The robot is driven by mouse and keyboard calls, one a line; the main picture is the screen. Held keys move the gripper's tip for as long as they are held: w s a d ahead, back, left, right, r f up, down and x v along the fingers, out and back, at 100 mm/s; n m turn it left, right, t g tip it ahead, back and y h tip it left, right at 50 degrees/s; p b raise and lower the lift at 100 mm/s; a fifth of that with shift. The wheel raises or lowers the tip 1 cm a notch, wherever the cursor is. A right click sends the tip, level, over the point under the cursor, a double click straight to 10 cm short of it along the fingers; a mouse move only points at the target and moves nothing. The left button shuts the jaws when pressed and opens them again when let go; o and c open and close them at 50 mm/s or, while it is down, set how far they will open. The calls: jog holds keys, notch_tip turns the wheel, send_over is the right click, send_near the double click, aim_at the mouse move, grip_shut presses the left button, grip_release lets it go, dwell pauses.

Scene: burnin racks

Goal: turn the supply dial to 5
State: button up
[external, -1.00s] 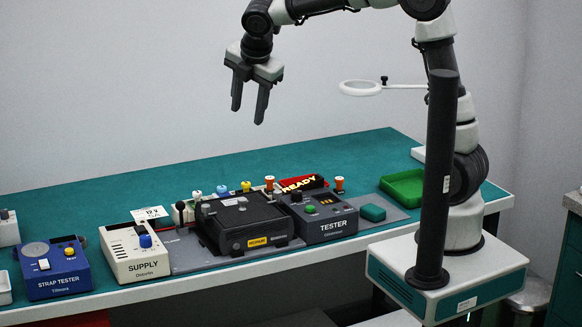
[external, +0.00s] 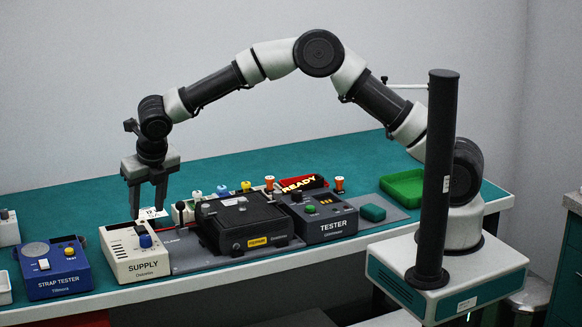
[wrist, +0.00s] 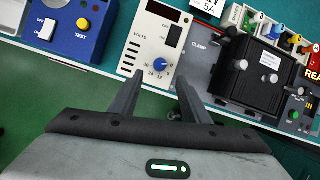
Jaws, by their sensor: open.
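The supply (external: 135,254) is a white box with a blue dial (external: 146,241) on its top, at the left of the bench. In the wrist view the dial (wrist: 159,65) shows with small numbers around its near side and a dark display above it, next to the word VOLTS. I cannot read where the dial's pointer stands. My gripper (external: 147,214) is open and empty, pointing down above the supply. In the wrist view its two fingers (wrist: 156,82) spread to either side just below the dial, not touching it.
The blue strap tester (external: 55,272) stands left of the supply. A dark clamp fixture (external: 243,222) and the tester (external: 322,217) stand to its right, with a green tray (external: 402,188) farther right.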

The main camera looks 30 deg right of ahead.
aim_at(141, 239)
jog(key=x, duration=0.9)
jog(key=shift+w+f, duration=0.1)
jog(key=shift+f, duration=0.2)
jog(key=shift+c, duration=0.4)
jog(key=c, duration=0.9)
jog(key=shift+c, duration=0.2)
jog(key=shift+m, duration=0.3)
jog(key=m+h, duration=0.1)
jog(key=m, duration=0.2)
jog(key=shift+a+m+h, duration=0.2)
jog(key=shift+m+h, duration=0.2)
jog(key=m+h, duration=0.1)
jog(key=m, duration=0.2)
jog(key=shift+w+m+g, duration=0.1)
jog(key=shift+m+g, duration=0.2)
jog(key=shift+g, duration=0.1)
jog(key=shift+m+h, duration=0.3)
jog(key=shift+m, duration=0.2)
